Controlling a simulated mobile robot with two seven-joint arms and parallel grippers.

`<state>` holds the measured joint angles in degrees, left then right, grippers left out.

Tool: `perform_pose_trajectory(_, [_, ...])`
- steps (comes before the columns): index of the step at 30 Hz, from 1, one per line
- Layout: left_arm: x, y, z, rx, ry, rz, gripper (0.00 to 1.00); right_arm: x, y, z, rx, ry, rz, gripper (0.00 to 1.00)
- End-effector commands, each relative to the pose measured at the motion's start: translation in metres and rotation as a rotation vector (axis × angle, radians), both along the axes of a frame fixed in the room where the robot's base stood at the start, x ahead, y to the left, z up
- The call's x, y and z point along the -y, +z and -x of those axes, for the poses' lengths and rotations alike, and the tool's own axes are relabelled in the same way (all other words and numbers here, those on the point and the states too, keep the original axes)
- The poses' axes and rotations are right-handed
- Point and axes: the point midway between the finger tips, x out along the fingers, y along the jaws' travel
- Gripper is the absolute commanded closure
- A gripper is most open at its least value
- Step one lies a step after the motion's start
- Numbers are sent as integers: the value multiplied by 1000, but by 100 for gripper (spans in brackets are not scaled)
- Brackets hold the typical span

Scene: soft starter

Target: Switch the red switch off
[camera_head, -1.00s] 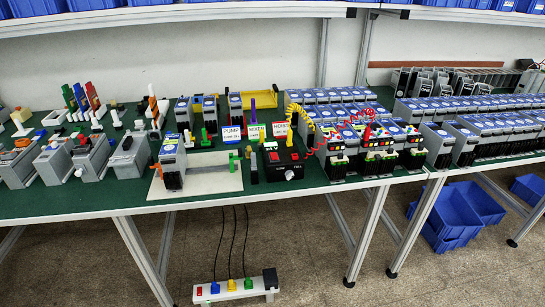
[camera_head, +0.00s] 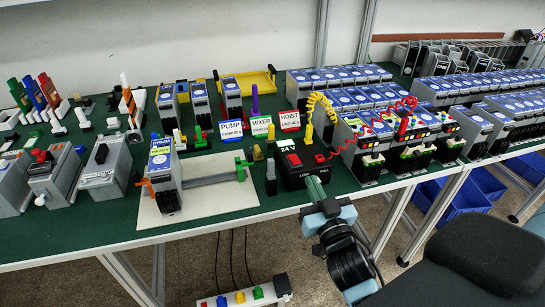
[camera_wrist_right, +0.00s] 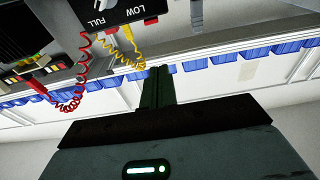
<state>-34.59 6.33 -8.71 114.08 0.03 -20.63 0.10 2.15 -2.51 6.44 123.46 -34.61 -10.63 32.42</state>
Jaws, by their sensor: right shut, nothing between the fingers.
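A black power box (camera_head: 307,180) marked 24V and LOW stands at the table's front edge. A red rocker switch (camera_head: 293,159) sits on its top left; its on or off position is too small to tell. My right gripper (camera_head: 315,185) is shut and empty, at the front right of the box, its tips close to the front face; contact cannot be told. In the right wrist view the shut fingers (camera_wrist_right: 157,88) point toward the box (camera_wrist_right: 115,12), which appears upside down at the top; the red switch is not visible there. My left gripper is not in view.
Yellow (camera_head: 321,105) and red (camera_head: 378,118) coiled cables rise beside the box. Grey units (camera_head: 370,160) stand to its right and a white plate (camera_head: 200,203) to its left. A power strip (camera_head: 245,297) with red, blue, green and yellow parts lies below the table.

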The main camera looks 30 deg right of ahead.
Motion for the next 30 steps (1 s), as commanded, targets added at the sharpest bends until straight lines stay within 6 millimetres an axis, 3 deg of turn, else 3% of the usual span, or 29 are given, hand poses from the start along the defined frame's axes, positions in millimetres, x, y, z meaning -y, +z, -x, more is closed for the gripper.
perform_pose_trajectory(17, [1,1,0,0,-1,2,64,4,10,-9,25,-7,2,100])
perform_pose_trajectory(30, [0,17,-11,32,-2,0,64,21,25,-80,28,-7,2,100])
